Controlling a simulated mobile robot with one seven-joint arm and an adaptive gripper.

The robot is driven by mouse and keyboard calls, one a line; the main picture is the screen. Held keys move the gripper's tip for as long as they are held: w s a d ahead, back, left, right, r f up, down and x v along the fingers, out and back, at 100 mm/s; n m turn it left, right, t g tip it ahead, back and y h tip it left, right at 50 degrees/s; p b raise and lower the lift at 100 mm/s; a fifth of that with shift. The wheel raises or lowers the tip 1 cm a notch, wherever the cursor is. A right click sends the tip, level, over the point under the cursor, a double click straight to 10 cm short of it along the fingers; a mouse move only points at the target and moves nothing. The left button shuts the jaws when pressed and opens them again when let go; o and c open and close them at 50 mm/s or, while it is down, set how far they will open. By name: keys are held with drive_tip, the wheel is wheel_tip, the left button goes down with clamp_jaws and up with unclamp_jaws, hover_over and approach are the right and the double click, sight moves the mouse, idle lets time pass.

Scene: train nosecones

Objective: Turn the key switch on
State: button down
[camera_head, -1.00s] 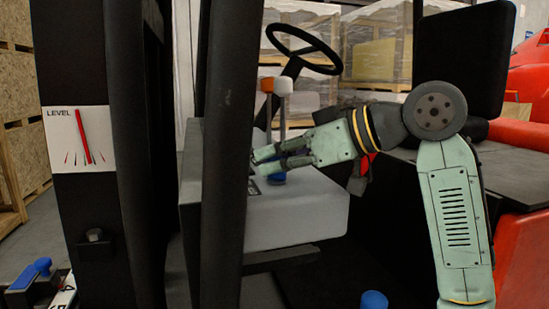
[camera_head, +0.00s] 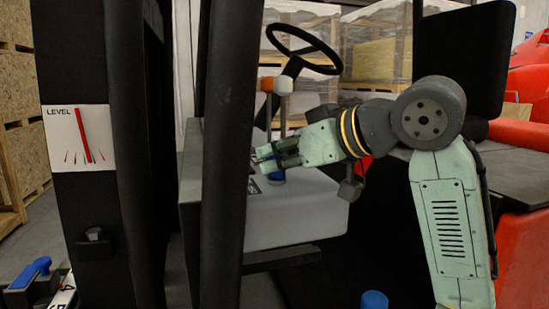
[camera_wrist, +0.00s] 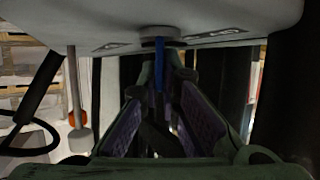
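The key switch shows in the wrist view as a blue key (camera_wrist: 159,66) in a round grey base (camera_wrist: 160,34) on the light panel, which appears upside down there. My gripper (camera_wrist: 162,84) has one finger on each side of the blue key. Narrow gaps seem to remain, so the fingers look open around it; I cannot tell contact. In the head view my gripper (camera_head: 262,159) is over the light grey console (camera_head: 295,222), pointing left. A blue part (camera_head: 277,176) shows just below the fingers; the rest there is hidden by the gripper.
Levers with an orange knob (camera_head: 266,84) and a white knob (camera_head: 283,86) stand just behind my gripper. The black steering wheel (camera_head: 303,49) is above. A dark post (camera_head: 228,150) stands close to the left of the fingertips. A seat (camera_head: 455,75) is at the right.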

drive_tip(key=shift+m+t+h, duration=1.2)
drive_tip(key=shift+m+h, duration=0.2)
drive_tip(key=shift+m, duration=0.2)
drive_tip(key=shift+w, duration=0.1)
drive_tip(key=c, duration=1.8)
unclamp_jaws()
drive_tip(key=shift+d, duration=0.1)
drive_tip(key=v, duration=1.2)
drive_tip(key=shift+a, duration=0.2)
drive_tip(key=shift+s+d, duration=0.1)
drive_tip(key=shift+s, duration=0.15)
